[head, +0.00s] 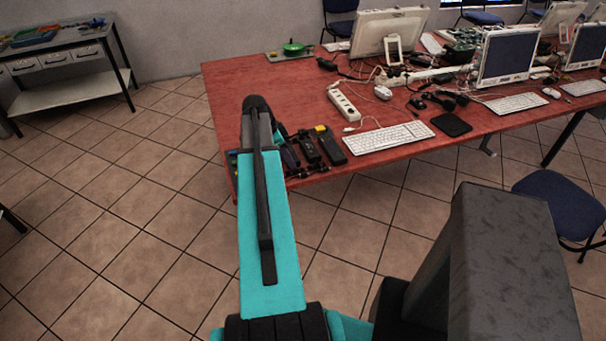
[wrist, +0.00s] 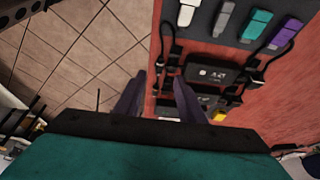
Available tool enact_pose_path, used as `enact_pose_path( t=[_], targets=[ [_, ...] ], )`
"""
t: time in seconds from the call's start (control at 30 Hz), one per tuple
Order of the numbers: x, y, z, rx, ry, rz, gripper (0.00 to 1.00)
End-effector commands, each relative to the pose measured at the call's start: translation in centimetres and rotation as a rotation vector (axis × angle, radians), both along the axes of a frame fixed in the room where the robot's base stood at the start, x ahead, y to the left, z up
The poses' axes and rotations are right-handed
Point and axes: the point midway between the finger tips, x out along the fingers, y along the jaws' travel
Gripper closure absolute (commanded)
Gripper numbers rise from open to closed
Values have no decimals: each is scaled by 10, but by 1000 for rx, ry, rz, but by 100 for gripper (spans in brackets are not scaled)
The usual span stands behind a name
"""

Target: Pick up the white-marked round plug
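My gripper (wrist: 160,78) shows in the wrist view with two dark fingers apart and nothing between them. It is over the edge of the red table (wrist: 270,100); floor tiles show to the left. Just right of the fingers lie black adapters, one (wrist: 208,73) with small white print. Black cables with black plugs, one of them here (wrist: 172,57), lie around it. I cannot tell which plug is round and white-marked. In the head view my arm hides the gripper and part of the adapters (head: 308,148) at the table's near left corner.
A dark strip (wrist: 207,32) holds white (wrist: 187,13), grey (wrist: 223,18), teal (wrist: 256,25) and purple (wrist: 285,33) connectors. A power strip (head: 343,104), keyboard (head: 388,137) and monitors (head: 508,56) stand farther along the table. The table's far left is mostly clear.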

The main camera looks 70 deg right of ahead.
Motion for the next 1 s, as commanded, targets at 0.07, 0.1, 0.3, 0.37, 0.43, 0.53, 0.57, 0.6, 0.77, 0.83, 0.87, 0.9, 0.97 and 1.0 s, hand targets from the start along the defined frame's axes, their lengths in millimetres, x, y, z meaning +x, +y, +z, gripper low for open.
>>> enact_pose_path(
  t=[0.07,0.1,0.3,0.37,0.43,0.53,0.57,0.6,0.77,0.83,0.87,0.9,0.97,1.0],
  targets=[
    [-3,-2,-8,2,2,-1,64],
    [-5,-3,-12,2,2,-1,64],
    [-9,-8,-30,1,1,1,64],
    [-10,-9,-33,0,0,1,64],
    [-12,-9,-37,1,1,1,64],
    [-12,-10,-39,1,1,1,64],
    [-12,-10,-39,0,0,1,64],
    [-12,-10,-39,0,0,1,64],
    [-12,-10,-39,0,0,1,64],
    [-12,-10,-39,0,0,1,64],
    [-12,-10,-39,0,0,1,64],
    [-12,-10,-40,0,0,1,64],
    [-13,-11,-41,1,1,1,64],
    [-13,-11,-42,1,1,1,64]
  ],
)
